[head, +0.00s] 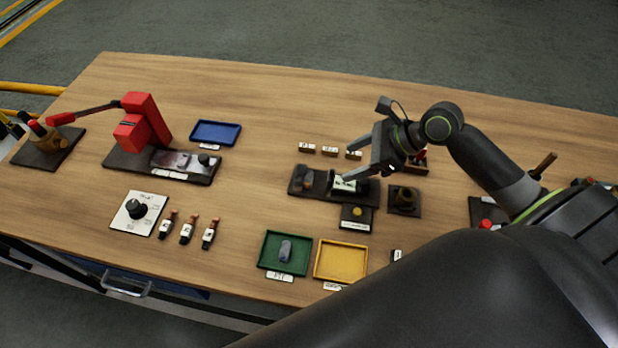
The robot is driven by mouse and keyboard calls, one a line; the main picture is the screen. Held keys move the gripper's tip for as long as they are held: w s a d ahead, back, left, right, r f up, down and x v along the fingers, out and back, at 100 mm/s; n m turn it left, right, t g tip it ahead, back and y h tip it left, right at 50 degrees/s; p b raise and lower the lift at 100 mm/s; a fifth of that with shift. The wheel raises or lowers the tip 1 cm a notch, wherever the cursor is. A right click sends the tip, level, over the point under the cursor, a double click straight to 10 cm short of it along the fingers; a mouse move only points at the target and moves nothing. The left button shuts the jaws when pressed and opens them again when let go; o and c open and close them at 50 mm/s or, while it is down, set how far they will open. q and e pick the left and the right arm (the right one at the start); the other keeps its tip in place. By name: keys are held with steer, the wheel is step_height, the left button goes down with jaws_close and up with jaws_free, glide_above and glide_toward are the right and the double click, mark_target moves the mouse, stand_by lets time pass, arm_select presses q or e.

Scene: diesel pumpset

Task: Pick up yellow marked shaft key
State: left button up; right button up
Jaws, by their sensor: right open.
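I cannot make out a yellow mark on any shaft key at this size. Several small pale-labelled blocks stand in a row on the bench: a left one (307,148), a middle one (329,151) and a right one (353,155). I cannot tell whether these are the keys. My right gripper (357,160) is open, its fingers pointing left, close to the right block and over the right end of a dark fixture (313,182). It hides part of that fixture. My left gripper is not in view.
A green tray (262,262) holding a grey piece and a yellow tray (317,273) lie at the front. A blue tray (215,132) and red lever device (150,122) stand left. A dark knob block (405,201) is right of the fixture. The wooden bench (260,100) is clear behind.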

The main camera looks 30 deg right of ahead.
mark_target(311, 177)
steer(key=shift+x, duration=5.9)
steer(key=shift+r, duration=0.1)
steer(key=c, duration=1.2)
